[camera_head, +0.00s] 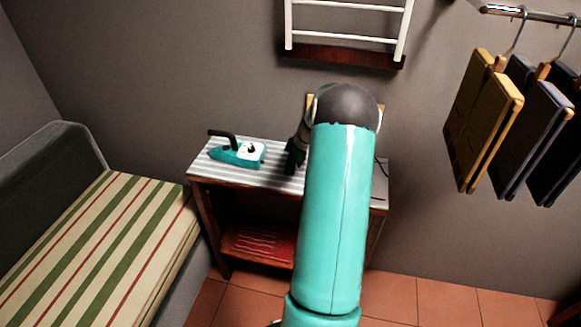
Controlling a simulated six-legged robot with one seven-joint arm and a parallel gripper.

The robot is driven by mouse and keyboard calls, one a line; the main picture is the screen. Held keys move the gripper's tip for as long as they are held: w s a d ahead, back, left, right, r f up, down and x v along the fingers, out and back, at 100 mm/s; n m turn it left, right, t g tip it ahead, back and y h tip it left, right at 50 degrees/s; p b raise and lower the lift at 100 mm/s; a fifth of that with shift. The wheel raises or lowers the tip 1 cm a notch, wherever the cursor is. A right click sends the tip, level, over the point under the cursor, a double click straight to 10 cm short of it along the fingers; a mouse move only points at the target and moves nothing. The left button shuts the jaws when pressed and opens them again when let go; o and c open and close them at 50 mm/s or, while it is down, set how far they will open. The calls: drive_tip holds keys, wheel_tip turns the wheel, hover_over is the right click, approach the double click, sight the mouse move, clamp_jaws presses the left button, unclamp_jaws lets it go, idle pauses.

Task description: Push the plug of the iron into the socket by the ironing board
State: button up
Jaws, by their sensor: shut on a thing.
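The teal iron (238,152) with a dark handle lies on the left part of the striped ironing board (222,172), against the grey wall. My gripper (291,164) is a dark shape over the middle of the board, right of the iron and apart from it. It is shut on the plug, which is too small and dark to make out. A tan plate (311,101) on the wall shows at both sides of my arm's dark joint. It may carry the socket, but my arm hides its middle. A thin dark cord (381,166) shows at the board's right end.
A red folded cloth (258,246) lies on the shelf under the board. A striped bed (95,250) stands at the left. A white rack (345,31) hangs above the board. Clothes on hangers (483,120) hang at the right. Tiled floor (440,303) lies open at the front right.

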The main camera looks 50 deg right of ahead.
drive_tip(key=shift+r, duration=0.15)
drive_tip(key=shift+r, duration=0.2)
drive_tip(key=r, duration=0.3)
drive_tip(key=shift+s+a+r, duration=0.1)
drive_tip(key=shift+s+a, duration=0.05)
drive_tip(key=shift+a, duration=0.05)
drive_tip(key=s+a+r, duration=0.8)
drive_tip(key=a+r, duration=0.1)
drive_tip(key=a, duration=0.2)
